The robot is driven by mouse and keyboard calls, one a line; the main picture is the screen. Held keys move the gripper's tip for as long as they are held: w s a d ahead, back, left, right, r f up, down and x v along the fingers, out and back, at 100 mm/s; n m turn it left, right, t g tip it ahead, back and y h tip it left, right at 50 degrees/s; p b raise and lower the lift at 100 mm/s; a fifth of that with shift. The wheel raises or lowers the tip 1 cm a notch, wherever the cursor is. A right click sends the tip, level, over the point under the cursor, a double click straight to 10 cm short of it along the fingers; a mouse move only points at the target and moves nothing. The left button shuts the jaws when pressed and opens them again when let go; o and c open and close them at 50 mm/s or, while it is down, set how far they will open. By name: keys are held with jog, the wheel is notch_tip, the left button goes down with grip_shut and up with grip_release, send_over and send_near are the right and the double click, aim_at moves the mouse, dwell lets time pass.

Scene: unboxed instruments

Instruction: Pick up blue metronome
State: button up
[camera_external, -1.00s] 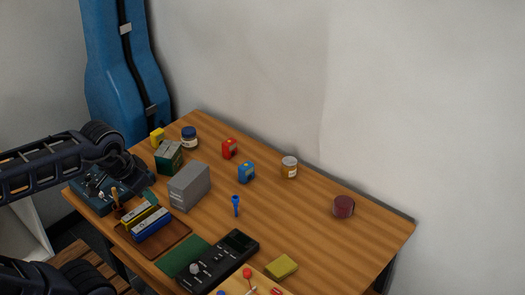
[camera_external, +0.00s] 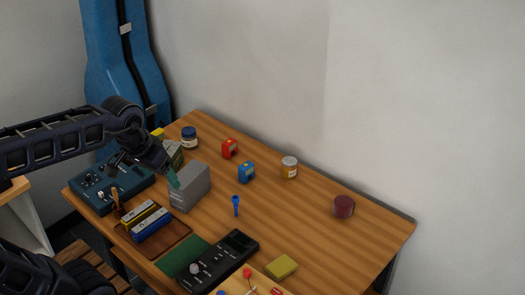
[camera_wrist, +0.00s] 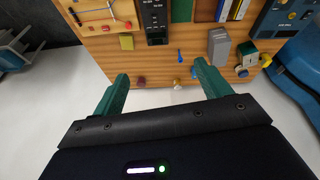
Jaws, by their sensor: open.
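The blue metronome (camera_external: 246,172) is a small upright block with a yellow-orange patch, standing on the wooden table right of a grey box. The similar red one (camera_external: 229,148) stands behind it to the left. In the wrist view, my gripper's green fingers (camera_wrist: 161,84) are spread wide over the table edge.
The grey box (camera_external: 190,187) stands between my gripper and the metronome. The table's right part is mostly clear.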

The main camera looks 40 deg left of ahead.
jog(key=w+a+n+g, duration=0.1)
jog(key=w+a+n, duration=0.25)
jog(key=w, duration=1.05)
jog(key=n+g+h, duration=0.3)
jog(key=n+h, duration=0.1)
jog(key=n, duration=0.8)
send_over(249, 180)
jog(key=a, duration=0.4)
jog(key=f, duration=2.4)
jog(key=w+f, duration=0.1)
jog(key=f, duration=1)
jog(key=shift+d+f, duration=0.2)
jog(key=shift+f, duration=0.2)
jog(key=shift+s+d+x, duration=0.1)
jog(key=shift+s+x, duration=0.1)
jog(key=shift+x, duration=1.25)
jog(key=shift+s+d+x, duration=0.15)
jog(key=shift+x, duration=1.35)
jog(key=shift+r, duration=0.1)
jog(key=c, duration=1.1)
jog(key=shift+r, duration=0.15)
